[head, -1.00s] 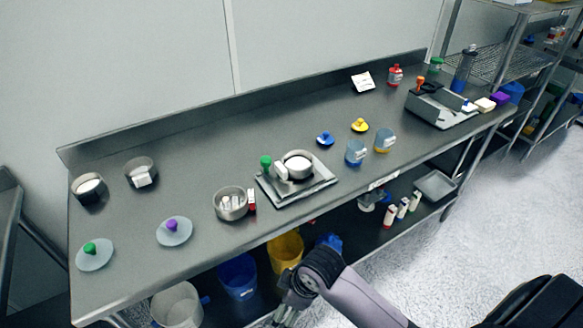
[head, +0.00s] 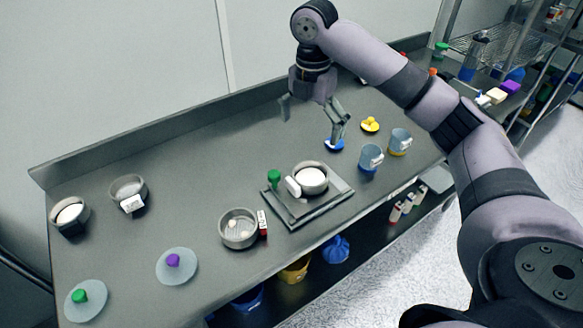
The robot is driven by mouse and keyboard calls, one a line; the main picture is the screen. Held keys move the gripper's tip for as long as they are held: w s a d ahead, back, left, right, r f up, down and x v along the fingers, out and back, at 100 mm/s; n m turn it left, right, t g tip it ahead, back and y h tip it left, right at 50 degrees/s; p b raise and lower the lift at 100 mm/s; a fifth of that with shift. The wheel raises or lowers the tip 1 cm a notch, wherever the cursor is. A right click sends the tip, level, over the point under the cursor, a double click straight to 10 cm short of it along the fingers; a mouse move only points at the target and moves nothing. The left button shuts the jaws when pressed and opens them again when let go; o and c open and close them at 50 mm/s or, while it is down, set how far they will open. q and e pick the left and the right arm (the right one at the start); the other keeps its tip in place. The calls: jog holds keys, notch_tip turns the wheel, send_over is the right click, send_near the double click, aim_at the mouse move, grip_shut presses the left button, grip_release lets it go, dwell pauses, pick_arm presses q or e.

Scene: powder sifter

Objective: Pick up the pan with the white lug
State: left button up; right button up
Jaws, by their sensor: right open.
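A round metal pan (head: 310,175) with white powder stands on a square metal plate (head: 338,201); a rounded white block, seemingly a lug, sits at its left side. Another pan (head: 127,186) at the left back also has a white block, with dark marks, on its front. My right gripper (head: 312,128) is open and empty, above the table behind the pan on the plate and apart from it. My left gripper is not in view.
A pan with a red-and-white block (head: 238,229) and a dark-lugged pan (head: 70,214) stand nearby. Purple-knobbed (head: 177,267) and green-knobbed (head: 88,299) lids lie in front. Cups (head: 370,157) and a yellow-knobbed piece (head: 370,125) are to the right. The table's back left is clear.

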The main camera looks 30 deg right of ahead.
jog(key=p, duration=0.2)
send_over(309, 182)
jog(key=f, duration=1)
jog(key=shift+d, duration=0.3)
jog(key=shift+f, duration=0.4)
jog(key=f, duration=0.1)
jog(key=f+p, duration=0.1)
jog(key=f, duration=0.1)
jog(key=f+p, duration=0.1)
jog(key=shift+a+f, duration=0.25)
jog(key=shift+a, duration=0.1)
jog(key=shift+f, duration=0.2)
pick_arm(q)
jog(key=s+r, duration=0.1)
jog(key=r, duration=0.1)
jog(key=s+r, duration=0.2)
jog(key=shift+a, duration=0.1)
pick_arm(e)
jog(key=shift+c, duration=0.5)
